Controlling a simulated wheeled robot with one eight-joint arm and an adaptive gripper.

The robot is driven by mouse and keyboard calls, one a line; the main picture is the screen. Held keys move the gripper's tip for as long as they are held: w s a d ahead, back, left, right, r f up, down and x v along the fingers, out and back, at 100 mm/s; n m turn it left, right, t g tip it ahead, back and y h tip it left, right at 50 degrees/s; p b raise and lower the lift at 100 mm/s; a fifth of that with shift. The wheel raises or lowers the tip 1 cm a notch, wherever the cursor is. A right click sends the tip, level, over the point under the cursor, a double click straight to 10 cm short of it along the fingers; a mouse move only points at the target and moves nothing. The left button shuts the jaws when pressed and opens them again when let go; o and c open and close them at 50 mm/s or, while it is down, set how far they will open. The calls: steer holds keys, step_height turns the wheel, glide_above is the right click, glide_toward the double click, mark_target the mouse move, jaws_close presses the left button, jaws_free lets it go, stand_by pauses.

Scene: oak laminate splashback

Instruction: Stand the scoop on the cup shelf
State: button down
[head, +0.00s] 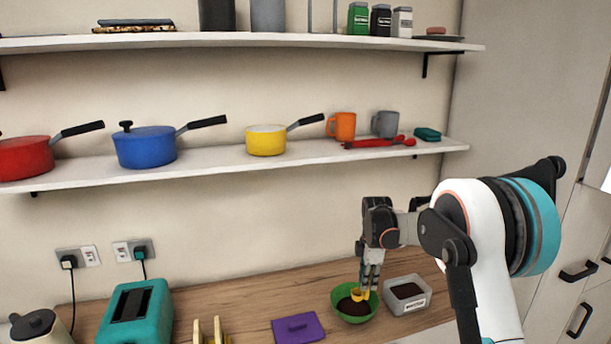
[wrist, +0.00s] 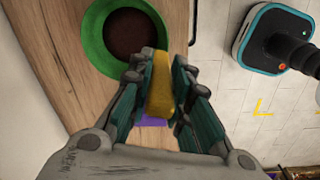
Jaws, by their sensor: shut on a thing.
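My gripper (head: 370,274) points down over the counter and is shut on a yellow scoop (head: 360,295). In the wrist view the scoop (wrist: 160,85) sits between the two fingers (wrist: 158,98). Its lower end is at the green bowl (head: 337,295), which holds dark brown stuff; I cannot tell whether scoop and bowl touch. The bowl also shows in the wrist view (wrist: 93,45). The cup shelf (head: 330,154) is the lower wall shelf, with an orange mug (head: 344,126) and a grey mug (head: 385,124) near its right end.
A red utensil (head: 375,143) and a teal item (head: 428,134) lie by the mugs. Pans, including a yellow one (head: 266,141), stand further left. A grey tub (head: 408,306) is right of the bowl, a purple item (head: 298,328) left. The upper shelf (head: 250,40) overhangs.

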steer(key=s+f+m+b, duration=0.3)
steer(key=s+f+m, duration=0.2)
steer(key=s+m, duration=0.1)
steer(key=s+f+m+b, duration=0.3)
steer(key=s+f+m, duration=0.2)
steer(key=s, duration=0.4)
steer(key=s+d+f+m+b, duration=0.1)
steer(key=s+f+m+b, duration=0.3)
steer(key=s+m, duration=0.3)
steer(key=shift+s+f+g+h, duration=0.3)
steer(key=shift+s+f, duration=0.1)
steer(key=shift+s, duration=0.3)
